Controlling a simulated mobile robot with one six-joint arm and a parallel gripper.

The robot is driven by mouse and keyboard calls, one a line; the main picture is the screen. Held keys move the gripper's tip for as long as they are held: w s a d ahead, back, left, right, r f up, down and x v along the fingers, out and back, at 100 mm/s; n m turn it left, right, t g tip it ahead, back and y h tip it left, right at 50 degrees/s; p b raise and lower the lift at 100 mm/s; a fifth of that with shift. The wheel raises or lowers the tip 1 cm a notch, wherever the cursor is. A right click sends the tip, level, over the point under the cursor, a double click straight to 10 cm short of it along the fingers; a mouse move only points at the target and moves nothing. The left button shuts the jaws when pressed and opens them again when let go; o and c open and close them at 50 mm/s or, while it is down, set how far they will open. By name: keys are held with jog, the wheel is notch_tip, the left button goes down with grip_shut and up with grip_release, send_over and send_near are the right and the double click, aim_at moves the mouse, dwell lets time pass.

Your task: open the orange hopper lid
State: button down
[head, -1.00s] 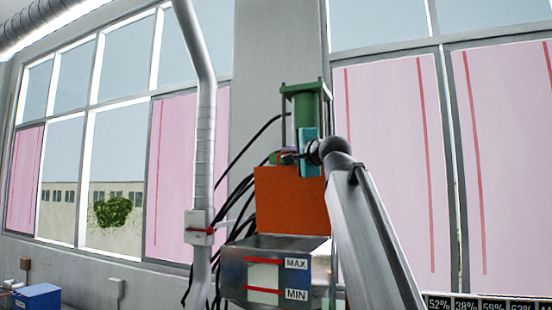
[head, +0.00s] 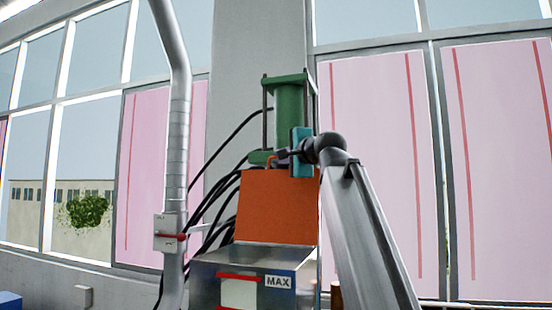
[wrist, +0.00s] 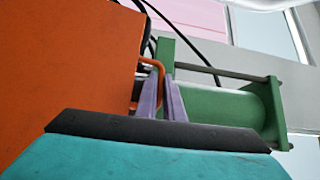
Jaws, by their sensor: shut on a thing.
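The orange hopper lid (head: 277,206) stands raised, nearly upright, at the back of the metal hopper (head: 252,262). It fills the left of the wrist view (wrist: 60,70). My gripper (head: 278,156) is at the lid's top edge. In the wrist view its purple fingers (wrist: 162,100) are shut on the lid's thin orange handle (wrist: 152,66). The hopper's mouth shows open below the lid in the head view. The handle is mostly hidden by my gripper there.
A green cylinder unit (head: 289,110) with a frame stands right behind the lid and gripper. Black cables (head: 222,170) hang to the left. A grey vertical pipe (head: 176,150) with a small switch box (head: 169,232) stands further left. Windows with pink panels line the back.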

jog(key=shift+s+a+r, duration=0.1)
jog(key=shift+r, duration=0.25)
jog(key=c, duration=1.9)
grip_release()
jog(key=shift+a, duration=0.1)
jog(key=shift+f, duration=0.15)
